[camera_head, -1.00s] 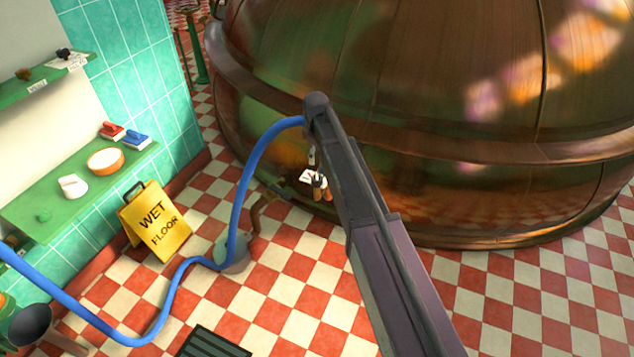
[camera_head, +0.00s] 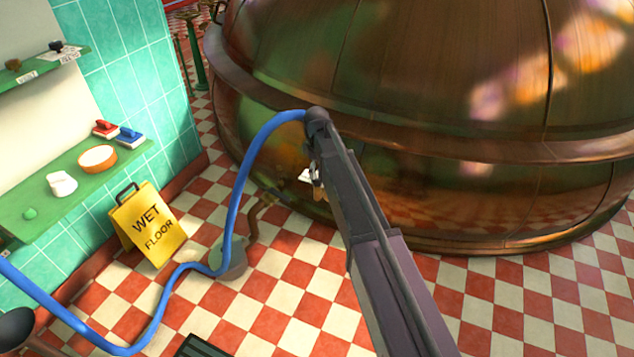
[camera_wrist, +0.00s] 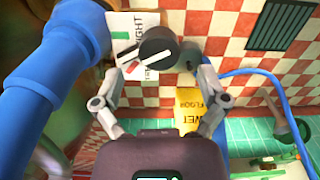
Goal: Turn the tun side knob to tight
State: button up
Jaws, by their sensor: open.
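My gripper (camera_wrist: 160,70) is open, with one finger on each side just below the knob. I cannot tell whether either finger touches it. In the head view my arm hides the knob and most of the gripper. Only a corner of the card (camera_head: 305,176) shows beside the arm, low on the copper tun (camera_head: 450,190).
A blue hose (camera_head: 240,190) loops from my arm to the floor; a thick blue pipe (camera_wrist: 28,100) fills the wrist view's left. A yellow wet-floor sign (camera_head: 148,224) stands by the green shelf (camera_head: 40,210). A floor drain (camera_head: 205,346) lies at the front. Checkered floor is clear at right.

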aim_at(317, 176)
jog(key=shift+f+b, duration=1.55)
jog(key=shift+f, duration=0.25)
jog(key=c, duration=1.1)
